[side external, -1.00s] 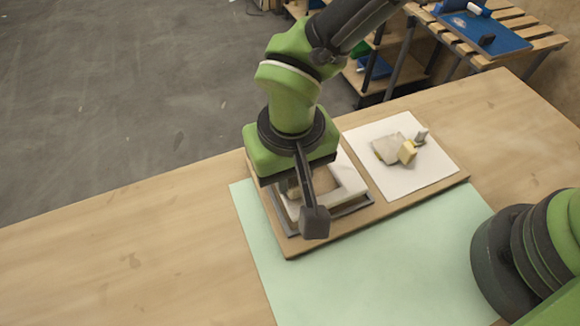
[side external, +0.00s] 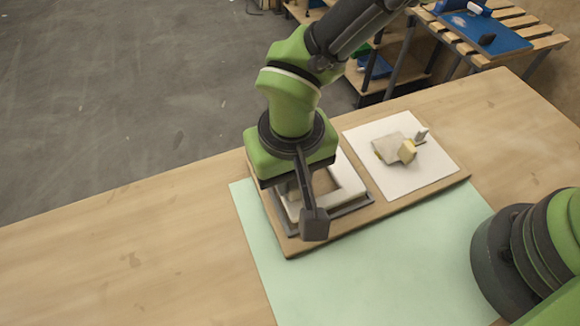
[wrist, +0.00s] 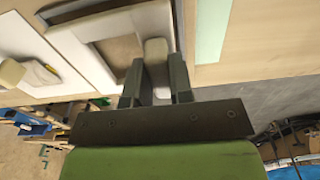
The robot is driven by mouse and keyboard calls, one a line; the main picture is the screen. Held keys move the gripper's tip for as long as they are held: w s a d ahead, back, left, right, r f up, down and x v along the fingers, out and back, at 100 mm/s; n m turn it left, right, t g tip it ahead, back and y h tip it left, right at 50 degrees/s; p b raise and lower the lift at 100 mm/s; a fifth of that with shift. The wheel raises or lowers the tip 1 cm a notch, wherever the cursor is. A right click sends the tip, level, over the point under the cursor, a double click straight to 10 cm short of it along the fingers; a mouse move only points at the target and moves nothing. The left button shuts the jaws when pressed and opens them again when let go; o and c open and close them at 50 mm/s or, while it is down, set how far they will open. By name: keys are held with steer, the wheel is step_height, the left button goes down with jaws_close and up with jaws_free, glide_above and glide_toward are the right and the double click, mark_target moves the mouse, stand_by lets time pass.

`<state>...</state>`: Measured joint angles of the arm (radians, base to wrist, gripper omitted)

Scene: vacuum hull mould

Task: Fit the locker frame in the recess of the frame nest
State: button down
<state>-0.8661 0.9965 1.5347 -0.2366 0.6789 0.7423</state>
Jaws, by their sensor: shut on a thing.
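The locker frame is a white square frame (side external: 350,181) with an open middle, over the left part of a wooden board. My gripper (wrist: 156,88) is shut on a pale tab or side (wrist: 156,55) of it at its near edge in the wrist view. The frame nest shows as a dark grey rim (side external: 347,213) below and around the locker frame's front and right. In the wrist view the locker frame (wrist: 82,47) lies skewed against the grey rim (wrist: 85,10). I cannot tell whether it touches the nest. My gripper hides its left side in the side view.
A white sheet (side external: 425,180) on the board's right holds a beige block piece (side external: 390,148) with small yellow and grey parts. The board (side external: 300,245) overlaps a pale green mat (side external: 390,270). The wooden table's left side (side external: 110,255) is clear.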

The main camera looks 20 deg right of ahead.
steer(key=shift+f, duration=0.55)
steer(key=c, duration=0.9)
jaws_free()
steer(key=r, duration=1)
steer(key=shift+s, duration=0.2)
steer(key=w+d+r+m+t+y, duration=0.1)
steer(key=w+d+r, duration=0.1)
steer(key=d+r, duration=0.65)
steer(key=s+d+r+m+t, duration=0.1)
steer(key=s+d+r+t, duration=0.1)
steer(key=s+d, duration=0.2)
steer(key=s+d+r+m+t, duration=0.1)
steer(key=s+d+r+t, duration=0.1)
steer(key=d, duration=0.5)
steer(key=s+d+r+m+t+y, duration=0.1)
steer(key=s+d+r, duration=0.3)
steer(key=s+d, duration=0.1)
steer(key=shift+s+d+r+t, duration=0.25)
steer(key=shift+s+d+t, duration=0.05)
steer(key=shift+s+t, duration=0.1)
